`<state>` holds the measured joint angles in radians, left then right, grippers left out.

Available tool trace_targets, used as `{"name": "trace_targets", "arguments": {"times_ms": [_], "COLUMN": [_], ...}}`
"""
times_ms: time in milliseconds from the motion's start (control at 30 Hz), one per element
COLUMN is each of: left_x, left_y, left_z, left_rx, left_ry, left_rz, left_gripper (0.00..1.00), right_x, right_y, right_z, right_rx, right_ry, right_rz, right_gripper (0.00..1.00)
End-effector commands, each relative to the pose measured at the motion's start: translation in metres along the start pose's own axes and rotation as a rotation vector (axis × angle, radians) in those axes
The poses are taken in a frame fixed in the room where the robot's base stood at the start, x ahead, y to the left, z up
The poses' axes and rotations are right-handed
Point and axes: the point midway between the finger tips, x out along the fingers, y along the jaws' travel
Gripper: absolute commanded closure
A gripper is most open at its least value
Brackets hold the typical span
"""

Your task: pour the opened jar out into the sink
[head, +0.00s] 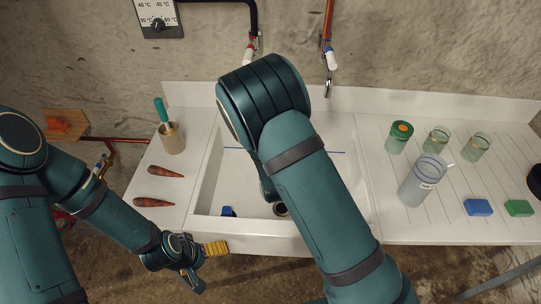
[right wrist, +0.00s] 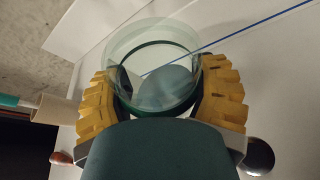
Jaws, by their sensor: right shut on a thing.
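The opened jar (right wrist: 185,45) is clear glass with a dark green ring and no lid on the end I see. In the right wrist view it sits between the yellow finger pads of my right gripper (right wrist: 162,95), which is shut on it. In the head view my right arm hides the jar and most of that gripper. The white sink (head: 207,180) lies under my right arm. I cannot tell how far the jar is tilted or what is in it. My left gripper (head: 205,266) is at the sink's front left edge, its fingers apart and empty.
Two carrot-like things (head: 153,202) and a cup with a teal-handled tool (head: 172,140) are on the left counter. On the right stand a lidded jar (head: 398,138), two glass jars (head: 475,147) and a pitcher (head: 418,185). Taps (head: 329,60) hang behind the sink.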

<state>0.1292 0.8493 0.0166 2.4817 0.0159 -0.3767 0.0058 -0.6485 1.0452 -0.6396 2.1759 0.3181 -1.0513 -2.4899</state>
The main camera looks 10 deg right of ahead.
Motion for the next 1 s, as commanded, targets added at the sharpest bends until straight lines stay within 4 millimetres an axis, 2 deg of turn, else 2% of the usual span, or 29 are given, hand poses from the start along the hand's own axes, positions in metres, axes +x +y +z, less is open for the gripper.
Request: {"name": "trace_targets", "arguments": {"times_ms": [233,600,1000], "left_x": [0.0,0.021,0.022], "left_y": [0.0,-0.008,-0.008], "left_z": [0.0,0.003,0.003], "left_rx": [0.0,0.0,0.0], "left_ry": [0.0,0.0,0.0], "left_rz": [0.0,0.0,0.0], "left_gripper": [0.0,0.0,0.0], "right_x": [0.0,0.001,0.001], "right_y": [0.001,0.003,0.004], "right_z": [0.001,-0.002,-0.001], "right_rx": [0.006,0.18,0.206], "right_ry": [-0.002,-0.004,-0.004], "right_rz": [0.003,0.071,0.082], "right_gripper": [0.8,0.8,0.8]}}
